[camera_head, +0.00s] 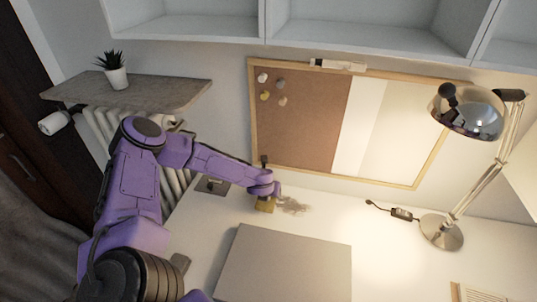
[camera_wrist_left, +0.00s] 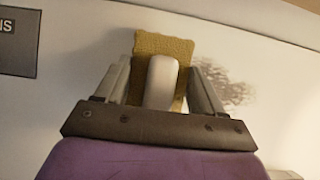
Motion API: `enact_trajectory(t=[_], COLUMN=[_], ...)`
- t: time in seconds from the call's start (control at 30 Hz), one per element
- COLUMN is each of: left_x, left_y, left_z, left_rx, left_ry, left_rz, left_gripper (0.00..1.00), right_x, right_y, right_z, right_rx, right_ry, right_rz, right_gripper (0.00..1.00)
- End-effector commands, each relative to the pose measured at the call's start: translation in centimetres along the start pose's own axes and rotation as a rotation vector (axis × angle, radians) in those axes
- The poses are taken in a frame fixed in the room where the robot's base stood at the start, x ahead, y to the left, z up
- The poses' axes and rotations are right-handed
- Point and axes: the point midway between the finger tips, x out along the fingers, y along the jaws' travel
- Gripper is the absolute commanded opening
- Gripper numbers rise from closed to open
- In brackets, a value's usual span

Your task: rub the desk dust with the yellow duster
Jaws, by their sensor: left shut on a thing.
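The yellow duster (camera_head: 265,205) is at the back left of the white desk, below the cork board. In the left wrist view the yellow duster (camera_wrist_left: 165,45) has a pale handle between my gripper's fingers. My left gripper (camera_head: 263,192) is shut on it, and the gripper also shows in the left wrist view (camera_wrist_left: 162,80). The desk dust (camera_head: 293,205) is a brownish smudge just right of the duster. In the left wrist view the dust (camera_wrist_left: 225,85) lies right beside the right finger. Whether the duster touches the desk is hard to tell. My right gripper is not in view.
A closed grey laptop-like slab (camera_head: 287,265) lies in front of the dust. A lamp (camera_head: 441,232) stands at the right, with a cable and switch (camera_head: 402,213) beside it. A cork and white board (camera_head: 302,115) is on the wall. The desk between dust and lamp is clear.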

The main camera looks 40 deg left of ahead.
Motion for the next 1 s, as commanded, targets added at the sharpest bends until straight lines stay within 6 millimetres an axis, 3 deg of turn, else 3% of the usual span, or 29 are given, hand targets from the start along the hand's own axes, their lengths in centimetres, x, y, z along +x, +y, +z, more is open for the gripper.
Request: enact_trajectory(t=[1.0], left_x=[0.91], left_y=[-0.02], left_z=[-0.55], left_rx=[0.0], left_ry=[-0.001], left_rz=[-0.001], left_gripper=[0.44], right_x=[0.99], right_y=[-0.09], right_z=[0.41], right_rx=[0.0], right_ry=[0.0], right_rz=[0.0], right_gripper=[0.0])
